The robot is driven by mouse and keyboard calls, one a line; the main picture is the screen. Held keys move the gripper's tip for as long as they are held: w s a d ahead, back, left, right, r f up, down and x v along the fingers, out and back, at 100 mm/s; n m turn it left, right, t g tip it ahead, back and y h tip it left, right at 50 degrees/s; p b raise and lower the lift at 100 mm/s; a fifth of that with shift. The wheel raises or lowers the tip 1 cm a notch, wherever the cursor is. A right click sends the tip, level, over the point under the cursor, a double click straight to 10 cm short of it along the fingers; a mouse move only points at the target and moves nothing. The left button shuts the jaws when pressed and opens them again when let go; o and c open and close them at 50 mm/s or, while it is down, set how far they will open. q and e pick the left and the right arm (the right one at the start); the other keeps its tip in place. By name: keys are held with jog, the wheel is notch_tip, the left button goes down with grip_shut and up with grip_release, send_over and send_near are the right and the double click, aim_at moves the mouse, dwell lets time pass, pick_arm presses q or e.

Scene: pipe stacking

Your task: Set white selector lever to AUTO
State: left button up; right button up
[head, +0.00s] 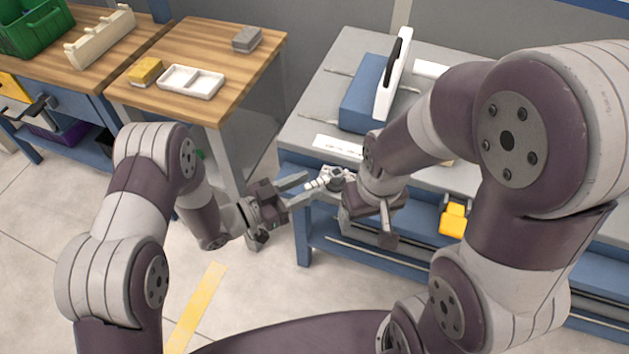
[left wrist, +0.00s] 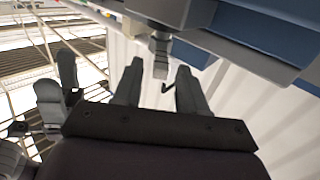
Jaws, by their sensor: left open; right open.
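I cannot make out a lever marked AUTO, or any label. A white upright panel (head: 393,75) with a long black part on its face stands against a blue box (head: 366,95) on the grey bench. A small pale ridged metal fitting (head: 330,178) sits at the bench's front edge. My left gripper (head: 308,187) is open, its fingertips close to this fitting; touching cannot be told. In the left wrist view a grey piece (left wrist: 161,60) shows between or beyond the open fingers (left wrist: 158,84). My right gripper (head: 366,234) is open, pointing down in front of the bench.
The grey bench (head: 322,92) carries a flat white strip (head: 337,146). A yellow item (head: 454,217) is below its top. A wooden table (head: 240,75) holds a white tray (head: 190,82), a yellow block (head: 145,71) and a grey block (head: 246,39). My right arm hides much of the bench.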

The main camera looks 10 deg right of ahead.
aim_at(324, 180)
pick_arm(q)
jog(key=shift+x, duration=1.55)
grip_shut()
